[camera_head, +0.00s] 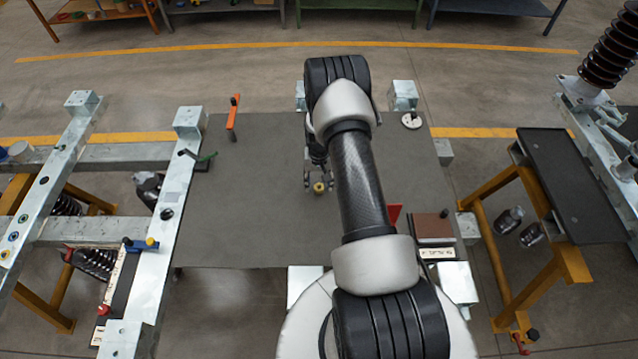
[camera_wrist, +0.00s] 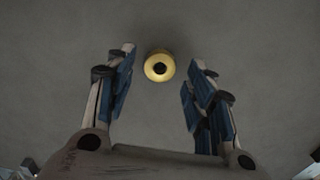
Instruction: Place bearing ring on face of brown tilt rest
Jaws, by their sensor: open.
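A small brass-yellow ring with a dark centre, which I take as the bearing ring (camera_head: 319,188), lies on the grey table mat near its middle. In the wrist view the ring (camera_wrist: 159,56) shows between and just beyond my fingertips, apart from both fingers. My gripper (camera_head: 319,181) is open and empty, with its fingers spread to either side of the ring; both fingers also show in the wrist view. The brown tilt rest (camera_head: 432,227) stands at the right front of the table, its brown face up. How steeply it tilts I cannot tell.
A red upright piece (camera_head: 394,214) stands just left of the rest. An orange-handled tool (camera_head: 233,115) is at the back left, and a pale disc (camera_head: 412,121) at the back right. A black tray (camera_head: 570,180) lies farther right. The grey mat (camera_head: 250,210) is clear on the left.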

